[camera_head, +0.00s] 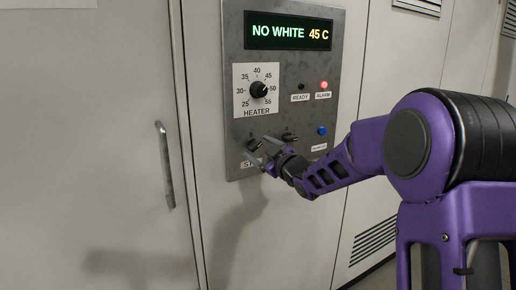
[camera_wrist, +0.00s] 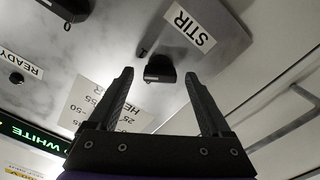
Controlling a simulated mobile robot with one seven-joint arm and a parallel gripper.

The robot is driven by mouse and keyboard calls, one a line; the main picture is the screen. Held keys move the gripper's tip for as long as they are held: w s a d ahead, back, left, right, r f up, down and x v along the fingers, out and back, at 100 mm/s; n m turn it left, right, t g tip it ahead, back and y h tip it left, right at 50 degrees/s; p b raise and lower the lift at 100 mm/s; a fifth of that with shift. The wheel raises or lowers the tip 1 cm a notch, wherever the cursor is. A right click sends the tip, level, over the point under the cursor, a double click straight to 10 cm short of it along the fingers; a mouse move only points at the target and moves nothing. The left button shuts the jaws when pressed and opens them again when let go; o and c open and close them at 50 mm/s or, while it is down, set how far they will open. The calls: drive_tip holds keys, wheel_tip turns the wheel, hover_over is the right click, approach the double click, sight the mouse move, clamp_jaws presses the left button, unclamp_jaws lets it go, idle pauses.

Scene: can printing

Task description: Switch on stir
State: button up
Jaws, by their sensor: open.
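The stir switch (camera_wrist: 160,68) is a small black toggle on the grey panel, beside a white STIR label (camera_wrist: 190,27) in the wrist view. A small "I" mark shows near one end of it. In the head view the STIR label (camera_head: 248,164) is partly covered by my gripper. My gripper (camera_wrist: 159,75) is open and empty, its two dark fingers on either side of the stir switch in the wrist view. In the head view my gripper (camera_head: 262,153) is at the panel's lower left. Whether the fingers touch the switch or panel cannot be told.
A second black switch (camera_head: 289,136) is right of the stir switch. Above are a heater knob (camera_head: 259,90), a display (camera_head: 288,31) reading NO WHITE 45 C, a dark READY lamp (camera_head: 301,87) and a red-lit ALARM lamp (camera_head: 323,85). A blue button (camera_head: 321,130) is near my arm.

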drive_tip(key=shift+w+a, duration=0.3)
drive_tip(key=shift+w, duration=0.15)
clamp_jaws()
idle(0.3)
drive_tip(key=m+p, duration=0.1)
drive_tip(key=m, duration=0.2)
drive_tip(key=shift+m, duration=0.3)
drive_tip(key=shift+m+p, duration=0.6)
drive_tip(key=shift+m, duration=0.9)
